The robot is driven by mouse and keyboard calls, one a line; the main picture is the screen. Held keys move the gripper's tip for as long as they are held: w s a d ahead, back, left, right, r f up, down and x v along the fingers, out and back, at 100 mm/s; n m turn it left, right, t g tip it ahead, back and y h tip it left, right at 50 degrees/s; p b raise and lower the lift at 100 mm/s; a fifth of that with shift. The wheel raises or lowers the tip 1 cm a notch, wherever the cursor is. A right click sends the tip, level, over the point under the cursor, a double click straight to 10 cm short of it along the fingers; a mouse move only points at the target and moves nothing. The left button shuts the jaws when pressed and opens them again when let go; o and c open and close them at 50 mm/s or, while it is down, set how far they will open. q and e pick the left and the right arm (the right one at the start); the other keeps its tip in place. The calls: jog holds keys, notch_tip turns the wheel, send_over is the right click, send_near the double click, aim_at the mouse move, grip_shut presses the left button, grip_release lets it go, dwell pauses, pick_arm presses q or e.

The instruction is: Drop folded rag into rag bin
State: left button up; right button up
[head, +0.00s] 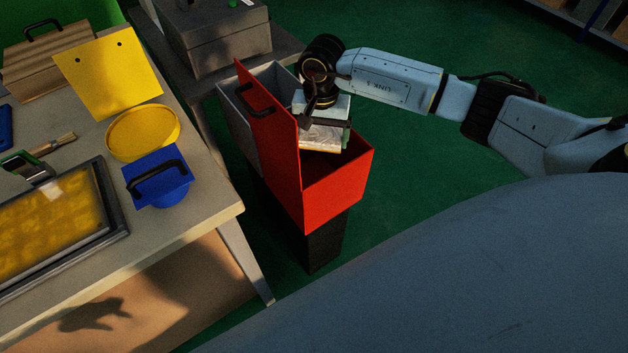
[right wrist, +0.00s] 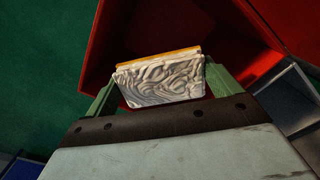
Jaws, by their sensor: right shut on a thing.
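The folded rag (head: 322,137) is a small whitish patterned block with a yellow-orange edge. My right gripper (head: 325,128) is shut on it and holds it over the opening of the red bin (head: 335,188). In the right wrist view the rag (right wrist: 160,82) sits between the green fingers of the gripper (right wrist: 158,88), with the red bin's inside (right wrist: 130,32) beyond it. The red bin's lid (head: 268,130) stands upright on its left side. The bin's floor is mostly hidden. My left gripper does not show.
A grey bin (head: 236,118) adjoins the red one on the left. A grey box (head: 217,38) stands behind. Green floor is clear at right.

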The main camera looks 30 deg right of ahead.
jog(key=o, duration=0.9)
jog(key=shift+c, duration=0.2)
jog(key=shift+r, duration=0.2)
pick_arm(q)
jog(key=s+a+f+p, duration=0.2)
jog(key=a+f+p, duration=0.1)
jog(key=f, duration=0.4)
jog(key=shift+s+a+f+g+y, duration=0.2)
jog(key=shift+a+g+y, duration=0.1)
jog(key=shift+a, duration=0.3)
pick_arm(e)
notch_tip(320, 180, up, 13)
